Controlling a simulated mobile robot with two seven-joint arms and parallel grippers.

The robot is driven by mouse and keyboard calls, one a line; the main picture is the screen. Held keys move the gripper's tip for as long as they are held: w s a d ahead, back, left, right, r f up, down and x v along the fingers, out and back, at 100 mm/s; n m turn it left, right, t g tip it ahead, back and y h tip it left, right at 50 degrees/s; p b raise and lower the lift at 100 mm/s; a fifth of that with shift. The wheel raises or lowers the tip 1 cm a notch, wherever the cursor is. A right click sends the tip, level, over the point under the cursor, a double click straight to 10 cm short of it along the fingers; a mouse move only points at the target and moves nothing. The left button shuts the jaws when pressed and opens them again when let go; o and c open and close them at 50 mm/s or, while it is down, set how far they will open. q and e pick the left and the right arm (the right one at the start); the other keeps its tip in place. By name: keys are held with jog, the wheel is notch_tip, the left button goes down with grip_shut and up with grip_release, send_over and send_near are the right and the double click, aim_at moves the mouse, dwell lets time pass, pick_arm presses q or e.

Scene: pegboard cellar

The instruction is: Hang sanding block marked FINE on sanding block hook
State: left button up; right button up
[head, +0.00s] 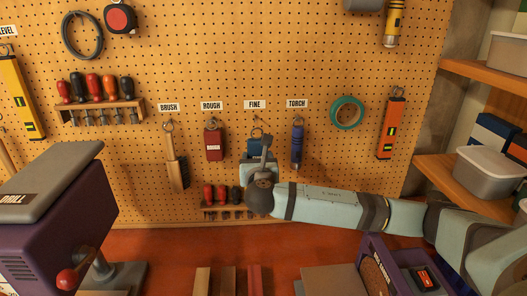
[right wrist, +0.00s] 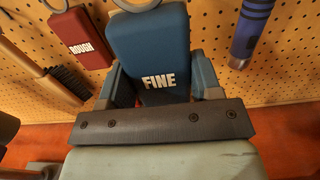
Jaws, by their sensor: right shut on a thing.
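The blue sanding block marked FINE (right wrist: 158,42) is upright between the fingers of my right gripper (right wrist: 163,88) in the right wrist view. Part of a grey loop (right wrist: 135,4) shows at its top edge. In the head view the block (head: 253,146) is at the pegboard below the FINE label (head: 255,104), partly hidden by my right gripper (head: 258,158). The sanding block hook (head: 257,124) is just above it. I cannot tell whether the loop is around the hook. My left gripper is out of view.
The red ROUGH block (head: 214,144) and brush (head: 176,165) hang to the left, the blue torch (head: 297,145) close on the right. A screwdriver rack (head: 230,213) is below. A purple machine (head: 60,215) stands front left, a purple crate (head: 372,262) front right.

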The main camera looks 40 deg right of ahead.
jog(key=shift+w+d+r, duration=0.1)
jog(key=shift+w+d, duration=0.1)
jog(key=shift+w+r, duration=0.1)
jog(key=shift+w, duration=0.05)
jog(key=shift+w, duration=0.15)
jog(key=f+x, duration=0.1)
jog(key=x, duration=0.8)
jog(key=shift+f, duration=0.15)
dwell(0.6)
jog(key=shift+d, duration=0.1)
dwell(0.4)
